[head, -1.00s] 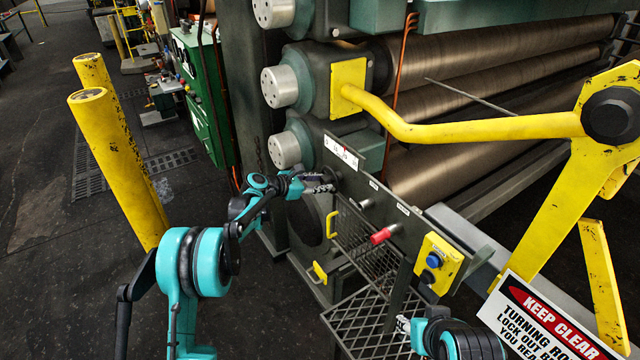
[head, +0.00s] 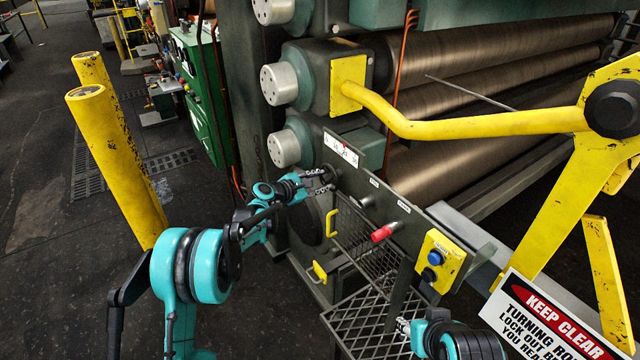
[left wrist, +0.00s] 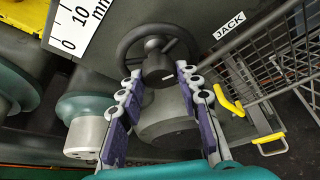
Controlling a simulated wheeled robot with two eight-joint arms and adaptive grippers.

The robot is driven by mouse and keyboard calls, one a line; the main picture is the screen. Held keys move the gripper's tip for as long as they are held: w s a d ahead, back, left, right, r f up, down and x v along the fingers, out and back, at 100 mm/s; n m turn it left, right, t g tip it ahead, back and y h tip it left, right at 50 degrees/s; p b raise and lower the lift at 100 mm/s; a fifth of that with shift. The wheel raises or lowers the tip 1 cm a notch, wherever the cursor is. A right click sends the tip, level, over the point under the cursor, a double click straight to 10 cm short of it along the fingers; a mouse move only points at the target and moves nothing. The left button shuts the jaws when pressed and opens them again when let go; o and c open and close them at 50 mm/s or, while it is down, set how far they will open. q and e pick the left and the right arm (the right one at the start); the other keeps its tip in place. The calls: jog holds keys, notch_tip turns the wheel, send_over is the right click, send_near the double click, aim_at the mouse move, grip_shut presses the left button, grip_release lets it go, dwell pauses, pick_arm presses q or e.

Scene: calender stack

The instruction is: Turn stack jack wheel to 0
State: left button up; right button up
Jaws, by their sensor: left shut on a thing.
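In the head view the left gripper (head: 320,181) is at the panel's upper left end and hides most of the wheel. A white millimetre scale (left wrist: 76,24) with 0 and 10 is beside the wheel; it also shows in the head view (head: 341,150), with a small red mark. My right gripper (head: 404,326) is low, by the mesh; its jaws are unclear.
A red-handled knob (head: 383,233) and a yellow button box (head: 439,261) are along the panel. A mesh guard (head: 366,318) is below. A yellow bar (head: 470,127) and a warning sign (head: 545,320) are at the right. Yellow posts (head: 118,160) stand at the left.

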pick_arm(q)
jog(key=shift+m+t+b, duration=0.3)
jog(key=shift+m, duration=0.2)
dwell(0.3)
jog(key=o, duration=1.2)
jog(key=shift+c, duration=0.2)
jog(key=shift+s, duration=0.1)
jog(key=v, duration=1.2)
jog(key=shift+d+f, duration=0.1)
